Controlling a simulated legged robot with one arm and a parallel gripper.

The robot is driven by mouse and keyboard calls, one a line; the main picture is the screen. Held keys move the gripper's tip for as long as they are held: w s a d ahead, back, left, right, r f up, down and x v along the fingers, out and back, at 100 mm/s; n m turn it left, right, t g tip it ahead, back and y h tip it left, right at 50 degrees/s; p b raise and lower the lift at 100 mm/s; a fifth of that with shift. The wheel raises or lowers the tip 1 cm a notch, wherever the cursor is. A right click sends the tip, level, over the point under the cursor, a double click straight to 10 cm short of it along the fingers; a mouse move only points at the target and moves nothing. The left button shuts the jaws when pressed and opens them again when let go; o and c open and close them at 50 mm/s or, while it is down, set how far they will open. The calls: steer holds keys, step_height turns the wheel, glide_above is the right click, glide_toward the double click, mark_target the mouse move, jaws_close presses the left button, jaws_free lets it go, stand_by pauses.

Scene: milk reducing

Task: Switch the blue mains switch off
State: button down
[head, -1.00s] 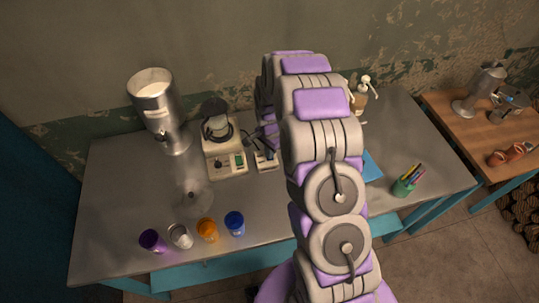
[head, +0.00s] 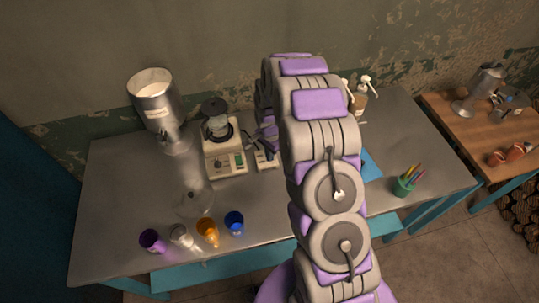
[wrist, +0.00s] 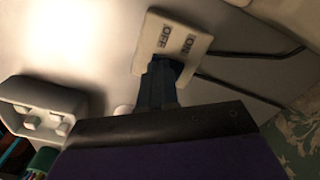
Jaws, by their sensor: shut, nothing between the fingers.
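The mains switch (wrist: 190,42) is a pale plate marked OFF and ON in the wrist view. In the head view its small cream box (head: 265,161) sits on the metal table, right of the hotplate unit. My gripper (wrist: 163,66) is shut and empty, its dark fingers reaching up to the plate beside the OFF and ON marks. The blue rocker is hidden or cannot be told apart from the fingers, so its position and any contact are unclear. In the head view my gripper (head: 258,144) is small and dark just above the box, partly hidden by my arm.
The cream hotplate unit (head: 226,164) with a glass vessel stands close left of the switch. A metal dispenser (head: 157,108) stands farther left. Several small cups, including a blue one (head: 234,222), stand along the front. Dark cables (wrist: 245,53) leave the switch plate.

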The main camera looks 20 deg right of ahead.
steer(key=shift+r+p, duration=0.85)
steer(key=shift+r, duration=2.55)
steer(key=shift+r, duration=0.1)
steer(key=s+a+r+n+b, duration=0.2)
steer(key=s+r+n, duration=0.4)
steer(key=s+r, duration=0.95)
steer(key=s+r+n+g, duration=0.1)
steer(key=s+r+n, duration=0.1)
steer(key=s, duration=0.9)
steer(key=s+r+n+b, duration=0.1)
steer(key=s+n, duration=0.3)
steer(key=s, duration=0.8)
steer(key=shift+s+a+r+g, duration=0.2)
steer(key=shift+a+r+g, duration=0.15)
steer(key=shift+a+g, duration=0.1)
